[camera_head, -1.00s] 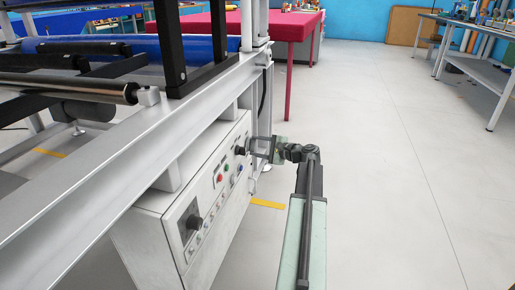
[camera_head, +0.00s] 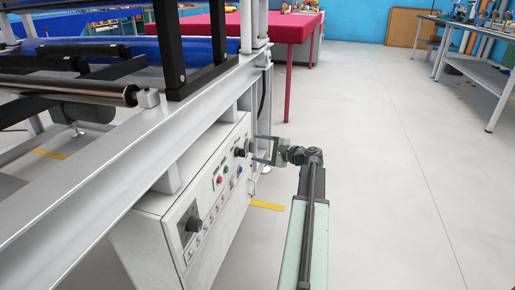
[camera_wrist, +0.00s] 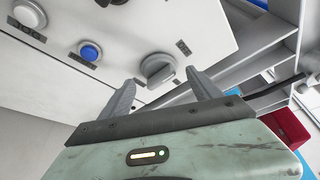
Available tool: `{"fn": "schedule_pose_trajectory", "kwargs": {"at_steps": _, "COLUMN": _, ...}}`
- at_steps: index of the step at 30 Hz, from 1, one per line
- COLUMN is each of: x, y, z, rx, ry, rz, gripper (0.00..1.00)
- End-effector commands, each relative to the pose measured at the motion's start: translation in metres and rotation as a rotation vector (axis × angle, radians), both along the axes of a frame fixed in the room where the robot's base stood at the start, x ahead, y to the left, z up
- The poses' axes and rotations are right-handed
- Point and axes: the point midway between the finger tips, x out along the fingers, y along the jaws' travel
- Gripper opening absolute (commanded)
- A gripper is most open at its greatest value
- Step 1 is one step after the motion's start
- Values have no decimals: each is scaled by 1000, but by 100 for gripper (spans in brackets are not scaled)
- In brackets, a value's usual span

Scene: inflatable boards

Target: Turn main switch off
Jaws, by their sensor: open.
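My gripper (camera_wrist: 161,78) is open, with one finger to the left of the knob and one to the right. I cannot tell whether either finger touches it. In the head view my gripper (camera_head: 264,151) is at the far end of the panel (camera_head: 208,207), close to its face. It hides part of the panel there.
A blue button (camera_wrist: 90,51) is left of the grey knob. The panel also has a red button (camera_head: 220,180), a green button (camera_head: 225,169) and a black knob (camera_head: 194,224). A metal frame beam (camera_head: 130,140) runs above. Open floor (camera_head: 390,190) lies to the right.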

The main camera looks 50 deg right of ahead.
Motion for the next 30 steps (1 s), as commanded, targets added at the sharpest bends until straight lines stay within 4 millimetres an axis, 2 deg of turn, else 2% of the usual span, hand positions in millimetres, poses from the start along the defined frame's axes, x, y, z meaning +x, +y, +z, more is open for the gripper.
{"fn": "schedule_pose_trajectory", "kwargs": {"at_steps": 6, "x": -43, "y": -6, "z": 11, "rx": 0, "ry": -1, "rz": -5, "gripper": 73}}
{"fn": "schedule_pose_trajectory", "kwargs": {"at_steps": 10, "x": -59, "y": -8, "z": 13, "rx": 0, "ry": 0, "rz": -5, "gripper": 73}}
{"fn": "schedule_pose_trajectory", "kwargs": {"at_steps": 30, "x": -62, "y": -8, "z": 13, "rx": 0, "ry": 0, "rz": -1, "gripper": 73}}
